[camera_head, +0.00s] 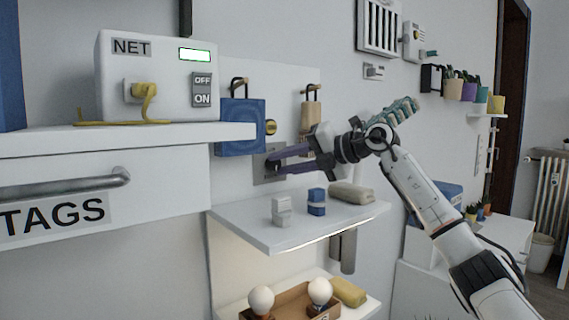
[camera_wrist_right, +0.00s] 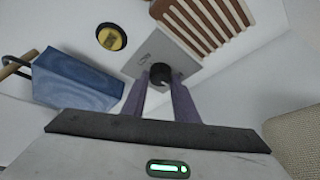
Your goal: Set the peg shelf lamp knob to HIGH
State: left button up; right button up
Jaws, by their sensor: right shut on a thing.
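A small grey plate (camera_head: 259,176) is on the white wall above the shelf (camera_head: 245,226). In the right wrist view the plate (camera_wrist_right: 143,58) carries a round black knob (camera_wrist_right: 160,72), with small lettering too small to read. My right gripper (camera_head: 272,161) reaches in from the right, and its purple fingers are shut on the knob, one on each side. The knob's setting cannot be read. My left gripper is not in view.
A white block (camera_head: 281,211), a blue block (camera_head: 316,202) and a beige roll (camera_head: 351,192) are on the shelf. A NET box (camera_head: 150,85) stands at the left.

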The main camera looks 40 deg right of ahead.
dwell(0.3)
jog(key=o, duration=1.1)
jog(key=shift+c, duration=0.2)
jog(key=b+v, duration=0.3)
jog(key=v, duration=0.7)
jog(key=shift+s, duration=0.15)
